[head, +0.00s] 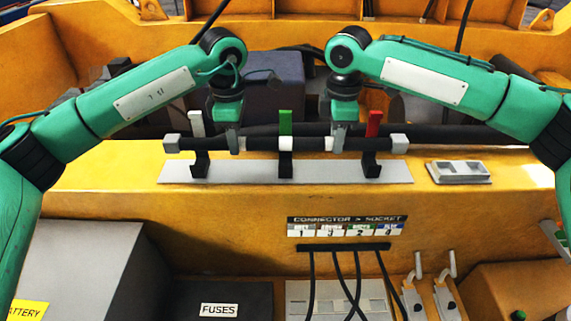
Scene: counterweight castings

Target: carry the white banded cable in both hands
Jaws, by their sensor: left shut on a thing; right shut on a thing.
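The cable is at three black hooks, left (200,165), middle (286,165) and right (371,165). I cannot tell whether it rests in them or is just above. The jaws hide small parts of the cable.
The hooks stand on a pale plate (240,173) on a yellow ledge, with white (195,123), green (285,122) and red (373,123) tabs. A grey socket block (459,171) sits to the right. Below are a connector sign (347,220), hanging black leads and a fuse box (219,300).

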